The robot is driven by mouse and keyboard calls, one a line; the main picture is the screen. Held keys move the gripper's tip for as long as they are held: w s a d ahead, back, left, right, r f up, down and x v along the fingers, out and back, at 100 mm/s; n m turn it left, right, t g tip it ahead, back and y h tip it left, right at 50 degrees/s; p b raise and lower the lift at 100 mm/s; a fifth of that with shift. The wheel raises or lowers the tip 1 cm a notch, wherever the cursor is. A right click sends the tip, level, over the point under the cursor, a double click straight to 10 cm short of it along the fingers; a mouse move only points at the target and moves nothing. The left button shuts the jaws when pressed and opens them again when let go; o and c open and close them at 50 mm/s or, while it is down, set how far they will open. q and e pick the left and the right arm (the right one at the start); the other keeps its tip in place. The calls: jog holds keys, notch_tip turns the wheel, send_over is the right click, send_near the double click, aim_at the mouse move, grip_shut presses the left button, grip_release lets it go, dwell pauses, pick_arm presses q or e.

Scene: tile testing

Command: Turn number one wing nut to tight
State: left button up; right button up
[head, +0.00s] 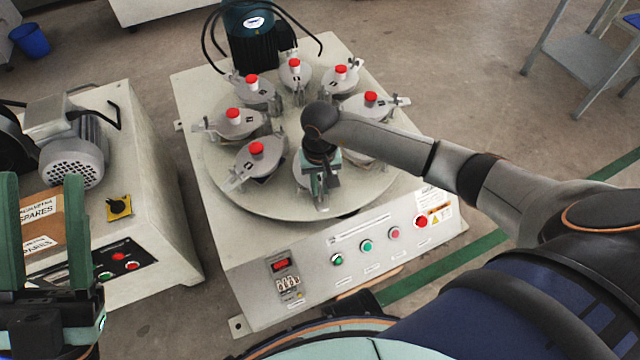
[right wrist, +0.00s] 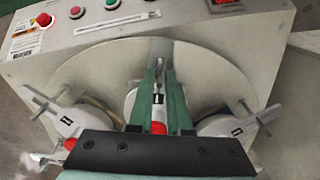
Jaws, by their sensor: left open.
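The front test station (head: 299,172) on the round turntable (head: 345,200) is partly hidden by my right arm. My right gripper (head: 319,190) points down over that station. In the right wrist view its green fingers (right wrist: 160,75) are close together, with the grey metal wing nut (right wrist: 158,88) between them near the turntable's rim. They look shut on it. A red knob (right wrist: 158,128) shows between the fingers. No station number is readable. My left gripper (head: 42,235) is open and empty at the lower left, away from the turntable.
Several similar stations with red knobs (head: 257,149) and wing nuts ring the turntable. A front panel (head: 350,250) carries buttons and a small display. A blue motor (head: 250,35) stands behind. A second machine (head: 150,190) with a cardboard spares box (head: 40,215) is at left.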

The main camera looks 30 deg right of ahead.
grip_shut()
jog(key=shift+m, duration=0.5)
jog(key=m+p, duration=0.1)
jog(key=m, duration=0.2)
jog(key=shift+w+r+m, duration=0.1)
jog(key=shift+r+m, duration=0.05)
jog(key=shift+m, duration=0.25)
jog(key=m+p, duration=0.1)
jog(key=m, duration=0.3)
jog(key=shift+m, duration=0.3)
jog(key=m+p, duration=0.1)
jog(key=m, duration=0.3)
jog(key=shift+w, duration=0.1)
jog(key=m+p, duration=0.2)
jog(key=m, duration=0.2)
jog(key=shift+m, duration=0.4)
